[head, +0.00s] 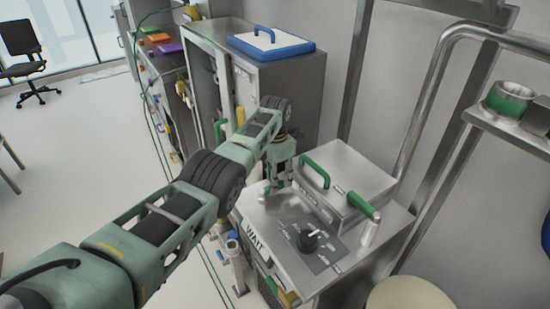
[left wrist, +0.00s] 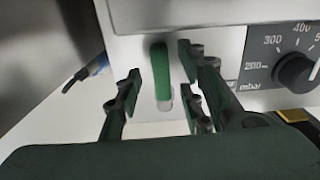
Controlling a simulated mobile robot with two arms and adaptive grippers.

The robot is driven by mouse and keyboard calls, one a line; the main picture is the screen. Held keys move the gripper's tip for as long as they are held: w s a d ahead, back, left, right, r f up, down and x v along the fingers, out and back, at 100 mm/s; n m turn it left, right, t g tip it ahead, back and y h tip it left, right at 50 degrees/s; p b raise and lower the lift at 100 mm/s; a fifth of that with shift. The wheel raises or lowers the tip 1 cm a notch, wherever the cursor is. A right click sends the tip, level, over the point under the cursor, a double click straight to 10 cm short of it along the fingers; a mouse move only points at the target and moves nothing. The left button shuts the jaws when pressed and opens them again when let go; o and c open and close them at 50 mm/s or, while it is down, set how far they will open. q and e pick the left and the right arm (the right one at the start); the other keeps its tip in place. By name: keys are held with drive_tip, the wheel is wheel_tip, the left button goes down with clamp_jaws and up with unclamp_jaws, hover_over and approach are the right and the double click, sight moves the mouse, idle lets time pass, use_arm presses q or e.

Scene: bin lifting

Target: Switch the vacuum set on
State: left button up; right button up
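The vacuum set (head: 275,230) is a steel box with a closed lid and a black dial (head: 308,240) on its top panel. The dial also shows at the right of the left wrist view (left wrist: 295,73), beside a millibar scale. A green switch lever (left wrist: 160,72) with a pale end stands upright on the panel left of the dial. My left gripper (head: 279,178) is over the far left part of the set. In the left wrist view its open fingers (left wrist: 162,92) are on either side of the lever, seemingly apart from it. My right gripper is not in view.
The steel lid (head: 345,180) with green handles is beside the arm. A steel cabinet (head: 285,85) with a blue-rimmed white lid (head: 272,44) stands behind. Bent steel pipes and a green-ringed port (head: 508,99) are at the right. The floor at the left is mostly clear.

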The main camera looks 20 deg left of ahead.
use_arm(q)
wheel_tip(320, 180, up, 10)
idle(0.3)
idle(0.4)
